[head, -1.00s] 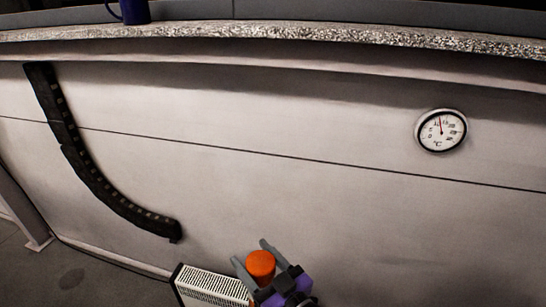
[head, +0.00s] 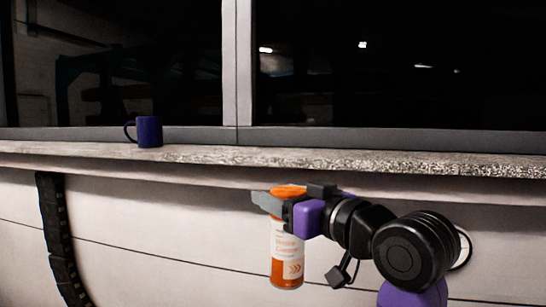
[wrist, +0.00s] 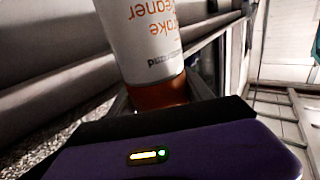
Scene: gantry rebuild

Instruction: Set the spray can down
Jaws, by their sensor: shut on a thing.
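The spray can (head: 287,255) is white and orange with an orange cap, and hangs upright in my gripper (head: 275,200). My gripper is shut around the top of the can, just below the cap. In the head view the can is in front of the wall, with its top a little below the front edge of the stone sill (head: 400,163).
A dark blue mug (head: 149,132) stands on the sill at the left. The sill right of the mug is clear. Dark window panes (head: 390,70) rise behind it. A black cable chain (head: 57,235) hangs on the wall at the left.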

